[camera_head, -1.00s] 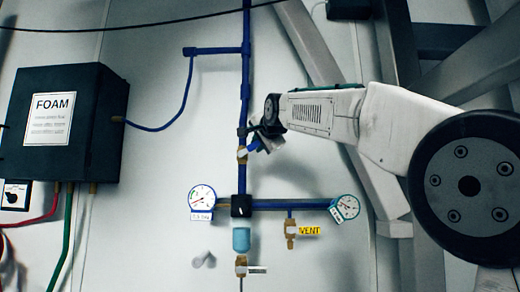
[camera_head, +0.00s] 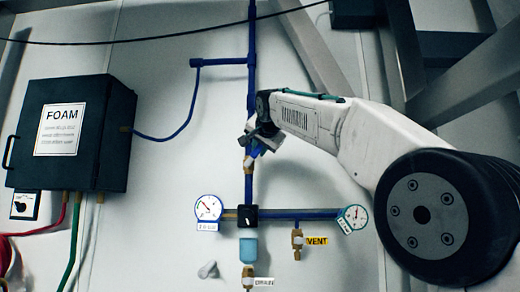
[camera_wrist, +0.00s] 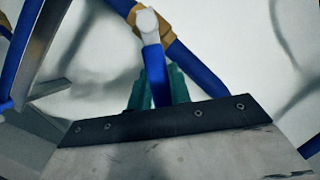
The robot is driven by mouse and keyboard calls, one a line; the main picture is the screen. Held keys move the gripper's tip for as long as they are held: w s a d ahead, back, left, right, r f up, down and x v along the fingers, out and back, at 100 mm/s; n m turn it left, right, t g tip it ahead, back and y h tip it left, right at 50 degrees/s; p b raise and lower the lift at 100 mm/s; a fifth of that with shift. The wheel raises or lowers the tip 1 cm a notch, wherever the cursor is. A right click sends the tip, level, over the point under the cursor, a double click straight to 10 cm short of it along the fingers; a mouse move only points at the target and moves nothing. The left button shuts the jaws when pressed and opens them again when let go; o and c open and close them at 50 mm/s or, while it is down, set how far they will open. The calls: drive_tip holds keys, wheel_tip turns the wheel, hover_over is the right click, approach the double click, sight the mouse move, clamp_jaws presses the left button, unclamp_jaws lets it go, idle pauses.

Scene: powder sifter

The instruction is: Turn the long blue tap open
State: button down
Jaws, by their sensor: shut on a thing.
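The long blue tap is a brass valve body (camera_head: 249,160) on the vertical blue pipe, with a blue lever handle. In the wrist view the brass body (camera_wrist: 165,34) sits on a slanting blue pipe, and the blue handle (camera_wrist: 152,65) runs from a pale pivot nut down between my teal fingers. My gripper (camera_head: 257,146) is at the tap in the head view, to the upper right of the brass body. In the wrist view my gripper (camera_wrist: 156,92) is shut on the handle. The handle's far end is hidden by the fingers and the dark gripper edge.
A dark FOAM box (camera_head: 70,135) hangs on the wall at left. Below the tap are a left gauge (camera_head: 208,208), a right gauge (camera_head: 356,217) and a brass VENT valve (camera_head: 297,242). Grey beams (camera_head: 460,90) stand at right, behind my arm.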

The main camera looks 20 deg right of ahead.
drive_tip(key=c, duration=1.3)
unclamp_jaws()
drive_tip(key=shift+s, duration=0.1)
drive_tip(key=v, duration=0.7)
drive_tip(key=shift+s+r, duration=0.1)
drive_tip(key=shift+s, duration=0.2)
